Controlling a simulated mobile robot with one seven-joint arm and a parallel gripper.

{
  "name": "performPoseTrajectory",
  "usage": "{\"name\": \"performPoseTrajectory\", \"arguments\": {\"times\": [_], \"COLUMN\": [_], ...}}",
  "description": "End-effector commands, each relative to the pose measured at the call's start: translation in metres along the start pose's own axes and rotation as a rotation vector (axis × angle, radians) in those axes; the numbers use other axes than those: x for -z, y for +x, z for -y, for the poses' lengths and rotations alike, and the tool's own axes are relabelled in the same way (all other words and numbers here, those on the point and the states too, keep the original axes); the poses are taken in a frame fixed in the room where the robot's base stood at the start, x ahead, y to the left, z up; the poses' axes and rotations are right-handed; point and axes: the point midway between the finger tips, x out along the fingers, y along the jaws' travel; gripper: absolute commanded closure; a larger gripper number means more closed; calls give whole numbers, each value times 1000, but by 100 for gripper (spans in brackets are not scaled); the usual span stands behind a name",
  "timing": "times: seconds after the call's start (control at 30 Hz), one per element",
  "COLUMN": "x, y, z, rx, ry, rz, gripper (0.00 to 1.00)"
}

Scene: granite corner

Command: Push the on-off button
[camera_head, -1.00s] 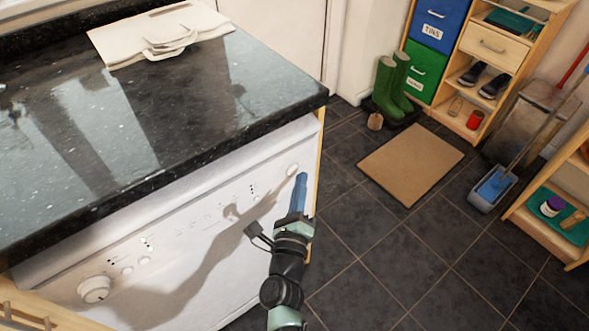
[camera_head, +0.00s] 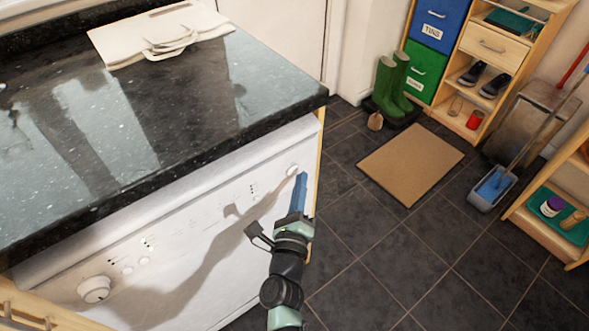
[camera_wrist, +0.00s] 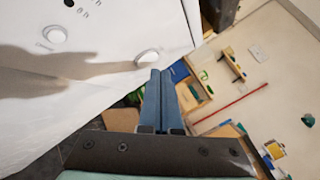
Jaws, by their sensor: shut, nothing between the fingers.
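A white appliance (camera_head: 190,255) stands under the dark granite worktop. A round white button (camera_head: 292,170) sits at the right end of its front panel. In the wrist view this button (camera_wrist: 148,57) shows just beyond my fingertips, with another round button (camera_wrist: 55,34) further left. I see no readable label marking either as the on-off button. My gripper (camera_head: 303,175) has its blue fingers shut and empty, with the tips close to the right-end button. The fingers also show in the wrist view (camera_wrist: 158,74). I cannot tell whether the tips touch the button.
The worktop edge (camera_head: 200,150) overhangs above the panel. A larger round knob (camera_head: 95,289) is at the panel's left. The tiled floor (camera_head: 370,250) to the right is clear up to the brown mat (camera_head: 411,164), green boots (camera_head: 392,86) and shelves.

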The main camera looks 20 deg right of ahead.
Motion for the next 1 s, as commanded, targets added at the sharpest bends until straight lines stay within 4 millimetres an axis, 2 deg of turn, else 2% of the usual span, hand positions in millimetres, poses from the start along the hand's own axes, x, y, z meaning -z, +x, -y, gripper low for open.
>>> {"name": "performPoseTrajectory", "arguments": {"times": [1.0], "x": [-5], "y": [7], "z": [-5], "rx": [0], "ry": [0], "rz": [0], "gripper": [100]}}
